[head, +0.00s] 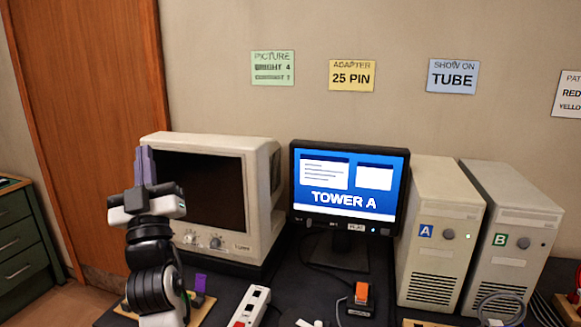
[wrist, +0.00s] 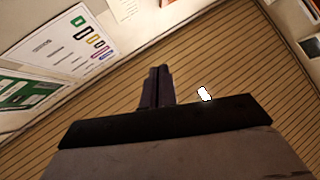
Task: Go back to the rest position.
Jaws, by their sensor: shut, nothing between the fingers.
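My gripper (head: 145,165) is raised on my arm at the left of the head view, with its fingers pointing up. It is in front of the left part of the beige CRT monitor (head: 262,205). In the wrist view my gripper (wrist: 158,72) shows with its two dark fingers together and nothing between them. The fingers hide a small part of the monitor's left edge.
A flat screen (head: 350,180) reads TOWER A. Beige tower A (head: 435,225) and tower B (head: 515,230) stand to its right. A white power strip (head: 250,307), an orange-topped piece (head: 361,293) and cables lie on the dark desk. A green drawer cabinet (head: 25,235) is far left.

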